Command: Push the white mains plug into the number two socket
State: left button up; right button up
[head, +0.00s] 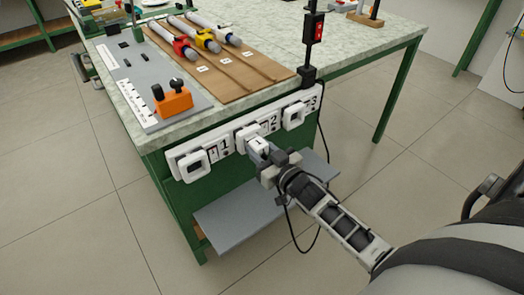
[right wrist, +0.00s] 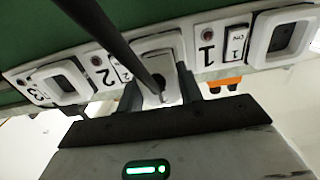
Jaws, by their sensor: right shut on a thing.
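The white mains plug (head: 259,147) is held in my right gripper (head: 264,153) in front of the number two socket (head: 243,133), the middle one on the white strip along the bench's front edge. In the right wrist view the fingers (right wrist: 158,92) close on the plug from both sides, and the number two socket (right wrist: 158,42) is directly beyond it. The dark cable crosses this view and partly covers the plug. I cannot tell whether its pins are in the socket. My left gripper is not in view.
The number one socket (head: 194,167) and number three socket (head: 293,116) flank it. A black cable (head: 293,228) hangs in a loop below my right gripper. A grey shelf (head: 235,222) is under the strip. An orange block (head: 172,100) and a brown board (head: 232,82) lie on the bench.

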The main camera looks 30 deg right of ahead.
jog(key=shift+w+r, duration=0.1)
jog(key=shift+w, duration=0.15)
jog(key=o, duration=1.1)
jog(key=shift+o, duration=0.2)
jog(key=shift+s, duration=0.3)
jog(key=s+p, duration=0.1)
jog(key=s, duration=0.4)
jog(key=shift+s+d, duration=0.2)
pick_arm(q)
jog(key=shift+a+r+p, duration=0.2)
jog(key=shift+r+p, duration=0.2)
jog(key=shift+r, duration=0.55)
pick_arm(e)
send_near(263, 152)
jog(key=shift+s+d, duration=0.15)
jog(key=shift+s, duration=0.85)
jog(key=shift+s+d, duration=0.1)
jog(key=shift+s, duration=0.9)
